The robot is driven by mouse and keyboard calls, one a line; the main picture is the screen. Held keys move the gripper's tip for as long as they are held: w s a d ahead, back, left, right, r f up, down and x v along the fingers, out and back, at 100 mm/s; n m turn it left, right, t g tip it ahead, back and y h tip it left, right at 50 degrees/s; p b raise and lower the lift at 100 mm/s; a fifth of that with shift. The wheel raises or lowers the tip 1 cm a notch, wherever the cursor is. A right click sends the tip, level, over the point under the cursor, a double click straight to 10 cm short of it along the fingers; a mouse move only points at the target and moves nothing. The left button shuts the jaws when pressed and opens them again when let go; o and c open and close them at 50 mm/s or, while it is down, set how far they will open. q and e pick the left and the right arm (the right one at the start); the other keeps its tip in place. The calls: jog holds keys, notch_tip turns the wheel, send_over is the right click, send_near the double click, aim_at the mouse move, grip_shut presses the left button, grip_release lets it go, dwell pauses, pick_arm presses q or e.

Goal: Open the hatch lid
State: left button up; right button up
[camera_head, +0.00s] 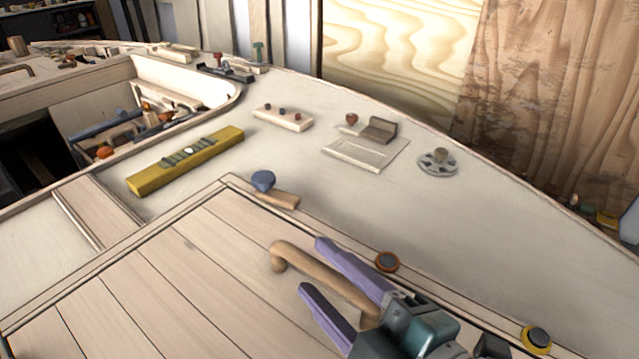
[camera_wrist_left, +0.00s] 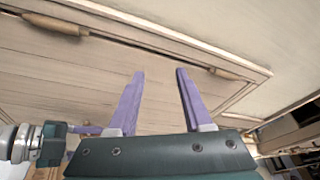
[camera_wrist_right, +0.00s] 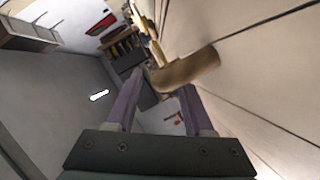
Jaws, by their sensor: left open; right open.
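The hatch lid (camera_head: 150,290) is a pale planked panel in the lower left of the head view, lying flat in its frame. A curved wooden handle (camera_head: 320,270) stands on it. My right gripper (camera_head: 310,265) is open, its purple fingers on either side of the handle. In the right wrist view the handle (camera_wrist_right: 185,70) reaches in between the open fingers; I cannot tell if they touch it.
A blue knob (camera_head: 263,180) with a wooden piece (camera_head: 278,198) sits at the lid frame's corner. Orange (camera_head: 387,261) and yellow (camera_head: 537,338) round fittings lie along its right side. A yellow level (camera_head: 187,160), a wooden block (camera_head: 283,118) and a grey disc (camera_head: 437,162) rest on the deck.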

jog(key=shift+x, duration=0.9)
grip_shut()
dwell(0.8)
